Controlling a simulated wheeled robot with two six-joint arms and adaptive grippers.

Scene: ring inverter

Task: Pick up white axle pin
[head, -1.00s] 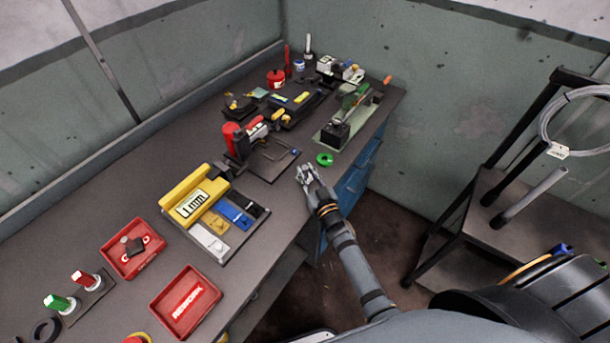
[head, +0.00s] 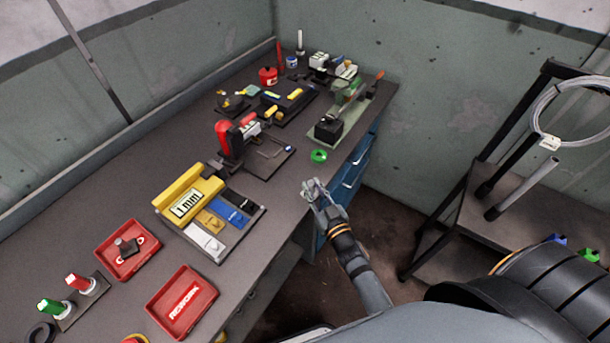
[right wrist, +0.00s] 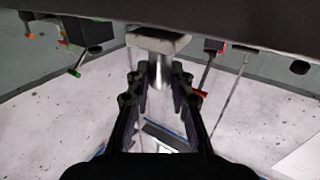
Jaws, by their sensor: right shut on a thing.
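My right gripper (head: 313,188) is at the bench's front edge, in front of the green ring, and it is shut on a small pale thing. In the right wrist view a light grey-white cylinder, which looks like the white axle pin (right wrist: 160,76), shows between the fingertips of the right gripper (right wrist: 160,85). The pin is too small to make out clearly in the head view. My left gripper is not in view.
The bench (head: 105,202) carries a yellow 1 mm gauge block (head: 188,197), a red-handled press (head: 226,140), a green ring (head: 318,155) and red trays, one marked REWORK (head: 181,302). A dark shelf rack (head: 515,225) stands at right. Open floor lies between.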

